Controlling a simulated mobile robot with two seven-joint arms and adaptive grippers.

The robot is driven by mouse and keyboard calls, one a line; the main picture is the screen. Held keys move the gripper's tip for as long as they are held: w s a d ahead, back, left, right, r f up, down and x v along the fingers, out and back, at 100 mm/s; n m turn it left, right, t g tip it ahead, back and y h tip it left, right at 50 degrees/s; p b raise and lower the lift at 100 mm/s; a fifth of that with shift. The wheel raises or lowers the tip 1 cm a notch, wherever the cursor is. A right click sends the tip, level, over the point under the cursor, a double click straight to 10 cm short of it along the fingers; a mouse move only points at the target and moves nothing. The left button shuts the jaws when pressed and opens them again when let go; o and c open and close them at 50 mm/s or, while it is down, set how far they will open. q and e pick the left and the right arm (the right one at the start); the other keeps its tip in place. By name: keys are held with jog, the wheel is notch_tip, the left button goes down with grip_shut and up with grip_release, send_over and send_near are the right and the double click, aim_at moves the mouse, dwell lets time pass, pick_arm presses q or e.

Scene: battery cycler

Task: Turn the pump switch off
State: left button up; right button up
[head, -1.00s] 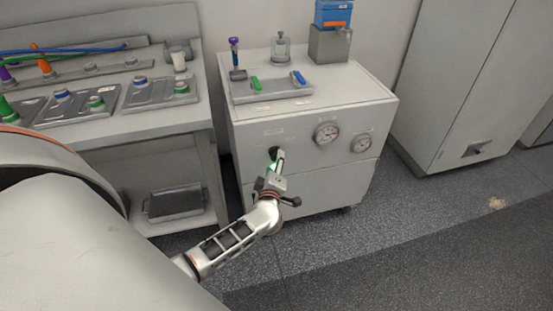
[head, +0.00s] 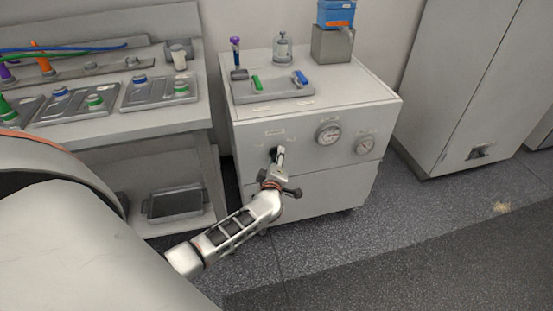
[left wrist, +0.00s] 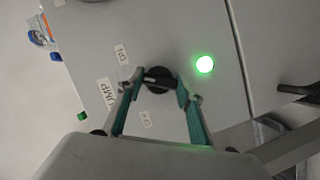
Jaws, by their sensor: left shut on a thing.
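The pump switch (left wrist: 158,84) is a black round knob with a bar handle on the white cabinet front; it also shows in the head view (head: 273,153). My left gripper (left wrist: 161,82) is shut on it, with a fingertip at each end of the bar. In the wrist view the bar lies nearly level across the picture. My left gripper also shows in the head view (head: 277,162), against the cabinet front. A lamp (left wrist: 205,64) beside the knob glows green; the head view hides it. Small labels surround the knob, one partly reading "UMP" (left wrist: 106,93). My right gripper is out of view.
Two round gauges (head: 329,133) sit right of the switch. The cabinet top (head: 345,90) holds a tray, a glass vessel and a blue box. A workbench (head: 160,121) with fittings stands to the left. The floor (head: 400,235) at right is clear.

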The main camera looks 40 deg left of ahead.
pick_arm(q)
jog(key=n+t+b, duration=0.1)
jog(key=n+b, duration=0.2)
jog(key=b, duration=0.1)
jog(key=n+t+y+b, duration=0.1)
jog(key=n+b, duration=0.3)
jog(key=n+t+y+b, duration=0.1)
jog(key=n+b, duration=0.3)
jog(key=shift+f+t+b, duration=0.35)
jog(key=shift+f+t, duration=0.05)
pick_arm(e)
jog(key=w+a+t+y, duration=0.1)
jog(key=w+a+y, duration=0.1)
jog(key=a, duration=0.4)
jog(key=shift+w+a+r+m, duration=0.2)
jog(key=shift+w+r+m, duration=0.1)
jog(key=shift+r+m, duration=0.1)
